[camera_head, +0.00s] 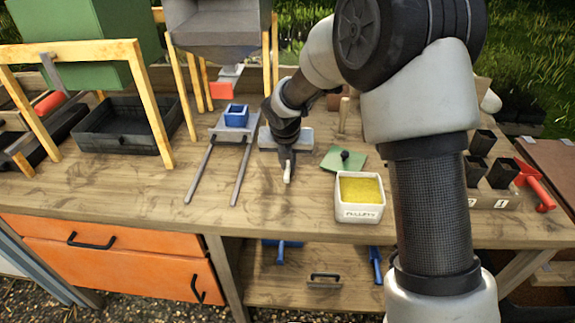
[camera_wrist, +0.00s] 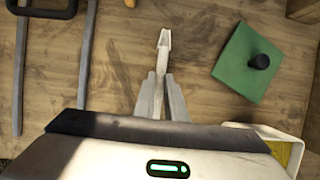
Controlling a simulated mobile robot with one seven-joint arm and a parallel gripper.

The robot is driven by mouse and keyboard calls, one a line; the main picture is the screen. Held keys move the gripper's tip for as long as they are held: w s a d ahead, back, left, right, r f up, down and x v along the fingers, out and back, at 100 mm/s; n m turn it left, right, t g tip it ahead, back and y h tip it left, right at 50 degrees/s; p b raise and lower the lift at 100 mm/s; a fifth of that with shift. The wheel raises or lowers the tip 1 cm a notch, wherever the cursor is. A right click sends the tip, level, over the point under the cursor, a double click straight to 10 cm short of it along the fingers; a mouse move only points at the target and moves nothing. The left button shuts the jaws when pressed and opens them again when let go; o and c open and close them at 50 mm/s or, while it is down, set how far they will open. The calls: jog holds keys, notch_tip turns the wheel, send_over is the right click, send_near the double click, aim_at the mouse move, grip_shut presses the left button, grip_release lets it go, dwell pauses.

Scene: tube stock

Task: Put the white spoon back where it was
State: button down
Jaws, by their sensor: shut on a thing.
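The white spoon (camera_wrist: 162,58) is held between the two fingers of my gripper (camera_wrist: 161,92), seen in the wrist view. Its pale end points away from my gripper, above the wooden bench. In the head view my gripper (camera_head: 287,158) points down over the bench, and the spoon (camera_head: 287,174) shows as a small white piece below the fingers. My fingers are shut on the spoon and cover part of it. I cannot tell whether the spoon's tip touches the bench.
A white box of yellow pellets (camera_head: 360,211) stands to the right, with a green lid (camera_head: 343,159) with a black knob behind it. Two grey rails (camera_head: 243,175) with a blue box (camera_head: 236,116) lie left. Black pots (camera_head: 503,173) stand far right. Front bench (camera_head: 270,215) is clear.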

jog(key=shift+f, duration=0.3)
jog(key=c, duration=2.3)
grip_release()
jog(key=shift+f, duration=0.1)
jog(key=o, duration=0.5)
jog(key=shift+r, duration=0.4)
jog(key=p+v, duration=0.2)
jog(key=v, duration=0.9)
jog(key=shift+s+r, duration=0.2)
jog(key=shift+r, duration=0.1)
